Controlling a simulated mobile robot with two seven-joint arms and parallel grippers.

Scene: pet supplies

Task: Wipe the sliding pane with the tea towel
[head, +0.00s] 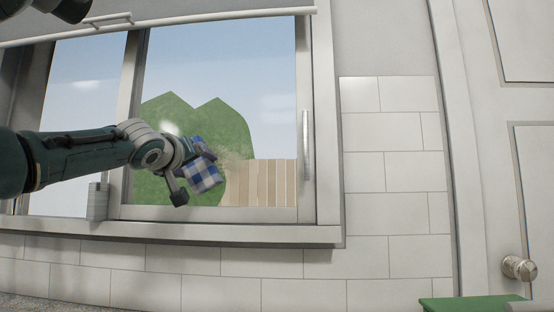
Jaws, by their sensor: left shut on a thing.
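The sliding pane (270,80) fills the right part of the window, with green bushes and a wooden fence visible through it. A smudge shows on the glass near the towel. The blue and white checked tea towel (205,175) is bunched in my left gripper (190,180), in front of the lower middle of the pane. My left gripper is shut on the towel. Whether the towel touches the glass is hard to tell. My right gripper is not clearly in view.
A vertical handle (306,145) is on the pane's right frame. A white sill (230,232) runs below the window over pale wall tiles (390,170). A door with a round knob (519,268) stands at the right. A green surface (470,303) is at the bottom right.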

